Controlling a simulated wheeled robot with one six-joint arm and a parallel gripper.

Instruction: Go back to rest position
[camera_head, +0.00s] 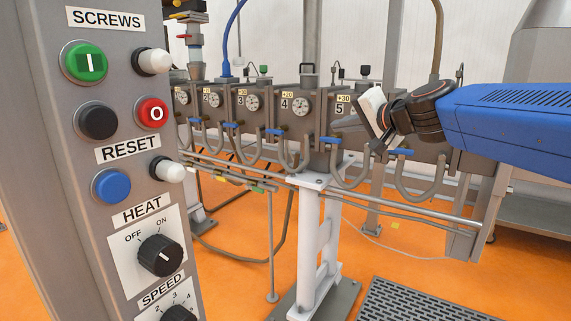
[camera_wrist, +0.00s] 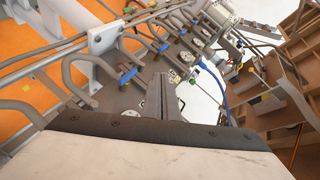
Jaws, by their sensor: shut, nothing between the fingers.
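My gripper (camera_head: 352,126) is at the right of the head view, at the end of my blue arm, in front of the numbered barrel sections. Its fingers point left, near the section marked 5 (camera_head: 339,108). In the wrist view my gripper's dark fingers (camera_wrist: 172,98) are together and hold nothing. Behind them are the machine's barrel and hoses, with blue-handled valves (camera_wrist: 127,76). From these views I cannot tell whether the fingertips touch the machine.
A control panel (camera_head: 85,215) fills the left of the head view, with buttons and HEAT and SPEED knobs. A white support stand (camera_head: 309,240) holds the machine. A grey grate (camera_head: 415,302) lies on the orange floor. Pipes and hoses (camera_head: 405,190) hang below the barrel.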

